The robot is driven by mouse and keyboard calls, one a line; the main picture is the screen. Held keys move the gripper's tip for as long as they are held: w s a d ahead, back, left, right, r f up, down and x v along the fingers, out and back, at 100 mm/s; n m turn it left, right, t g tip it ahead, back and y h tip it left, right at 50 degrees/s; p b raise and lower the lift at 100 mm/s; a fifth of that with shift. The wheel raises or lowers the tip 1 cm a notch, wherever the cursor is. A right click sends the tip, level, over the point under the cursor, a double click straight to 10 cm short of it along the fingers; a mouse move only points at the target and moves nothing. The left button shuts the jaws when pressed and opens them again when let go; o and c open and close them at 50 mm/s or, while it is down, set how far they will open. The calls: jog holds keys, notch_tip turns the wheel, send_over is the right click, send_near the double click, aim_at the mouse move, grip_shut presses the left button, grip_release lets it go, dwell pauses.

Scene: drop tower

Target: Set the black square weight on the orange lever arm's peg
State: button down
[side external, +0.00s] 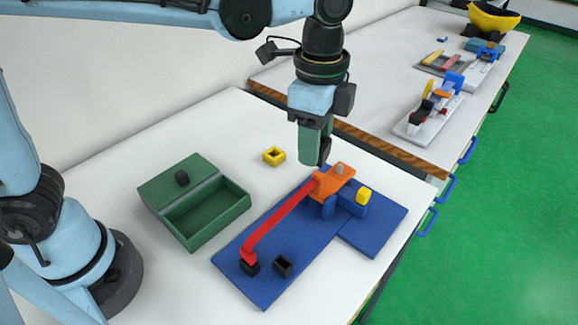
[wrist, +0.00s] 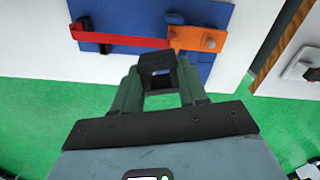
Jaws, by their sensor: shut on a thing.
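My gripper (side external: 318,155) points down and is shut on the black square weight (wrist: 158,65), a hollow square ring between the green fingertips in the wrist view. In the side view the weight (side external: 325,150) is partly hidden by a finger. The orange lever arm (side external: 330,184) sits on the blue base with a grey peg (side external: 340,168) on top. The gripper and weight are above and slightly left of the peg in the side view, apart from it. In the wrist view the orange arm (wrist: 208,36) and its peg (wrist: 211,43) lie beyond the weight, to the right.
A long red arm (side external: 281,214) runs from the orange part to a black block (side external: 249,267) on the blue base (side external: 265,288). Another black square piece (side external: 283,266) stands beside it. A yellow piece (side external: 363,196), a yellow square ring (side external: 274,156) and a green box (side external: 190,240) are nearby.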

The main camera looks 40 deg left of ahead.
jog(key=n, duration=0.1)
send_over(340, 165)
notch_tip(340, 165, down, 3)
jog(key=shift+f, duration=3.15)
jog(key=shift+f, duration=0.6)
jog(key=c, duration=0.9)
grip_release()
jog(key=shift+r, duration=5.5)
